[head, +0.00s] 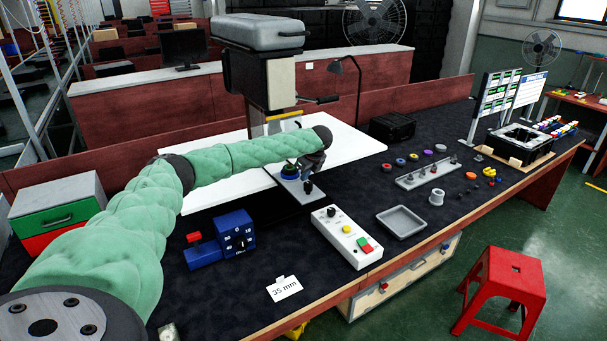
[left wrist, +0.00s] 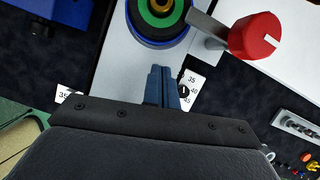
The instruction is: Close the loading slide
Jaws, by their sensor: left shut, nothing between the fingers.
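The loading slide (head: 287,183) is a light plate jutting from the front of the press's white base (head: 345,148). It carries a round blue, green and black fixture (head: 289,170). In the left wrist view the plate (left wrist: 122,75) runs below the fixture (left wrist: 160,22). A grey bar with a red knob (left wrist: 256,36) reaches out to the right of the fixture there. My left gripper (head: 308,187) is by the slide's front end, fingers down, shut and empty. Its fingertips show in the left wrist view (left wrist: 161,69), just below the fixture; whether they touch the slide I cannot tell. My right gripper is out of view.
The press (head: 264,85) stands behind the slide. A white control box (head: 347,236) with buttons, a blue dial box (head: 235,234) and a "35 mm" card (head: 285,288) lie in front. A grey tray (head: 401,222) and a peg rack (head: 428,174) are to the right.

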